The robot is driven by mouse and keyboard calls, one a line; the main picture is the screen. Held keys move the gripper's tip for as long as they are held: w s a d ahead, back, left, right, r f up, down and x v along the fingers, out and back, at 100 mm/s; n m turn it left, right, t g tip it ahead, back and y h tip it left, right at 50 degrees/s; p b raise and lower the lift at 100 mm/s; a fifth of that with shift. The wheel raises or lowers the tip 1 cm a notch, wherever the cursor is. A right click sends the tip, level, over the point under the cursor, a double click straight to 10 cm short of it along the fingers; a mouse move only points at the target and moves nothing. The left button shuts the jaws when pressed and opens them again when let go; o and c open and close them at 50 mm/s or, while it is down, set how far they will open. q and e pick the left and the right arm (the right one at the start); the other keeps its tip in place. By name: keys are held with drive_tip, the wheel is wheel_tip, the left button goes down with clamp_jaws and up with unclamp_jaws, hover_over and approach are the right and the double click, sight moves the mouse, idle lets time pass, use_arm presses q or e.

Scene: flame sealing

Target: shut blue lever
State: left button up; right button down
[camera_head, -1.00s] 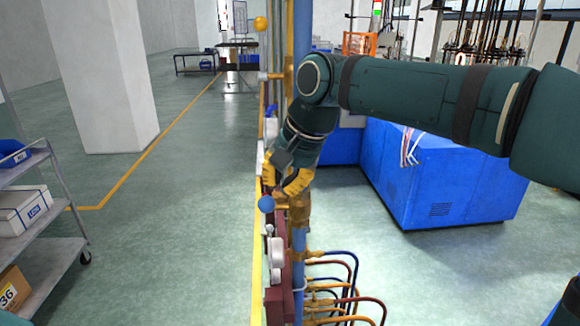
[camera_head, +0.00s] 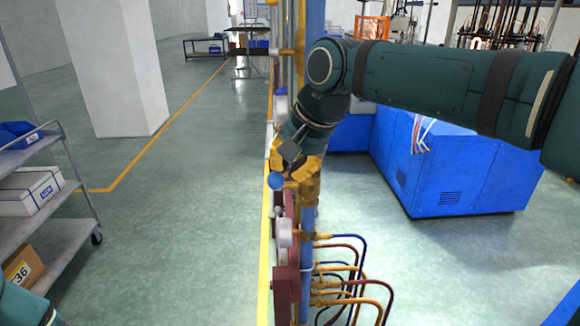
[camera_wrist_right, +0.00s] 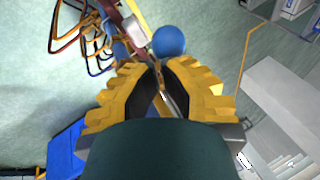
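The blue lever ends in a round blue knob (camera_head: 276,181), beside the vertical pipe in the head view. The knob also shows in the right wrist view (camera_wrist_right: 169,41), just beyond my fingertips. My right gripper (camera_head: 281,158), with yellow fingers, is right behind and above the knob in the head view. In the right wrist view my right gripper (camera_wrist_right: 158,70) has its fingertips drawn together, with no object clearly held. A thin bar shows through the gap behind the tips. Whether the fingers touch the lever is unclear. My left gripper is out of view.
A blue-and-yellow pipe (camera_head: 309,210) with dark red blocks (camera_head: 286,284) runs beside the lever. Coloured hoses (camera_head: 350,270) curve out below right. A blue machine (camera_head: 455,185) stands right. A grey shelf cart (camera_head: 70,244) stands left. The floor between cart and pipe is clear.

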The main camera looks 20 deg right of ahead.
drive_tip(key=s+a+f+t+b, duration=0.1)
drive_tip(key=s+f+t+b, duration=0.1)
drive_tip(key=s+f+b, duration=0.2)
drive_tip(key=shift+f+b, duration=1.15)
drive_tip(key=shift+b, duration=0.5)
drive_tip(key=shift+r, duration=0.1)
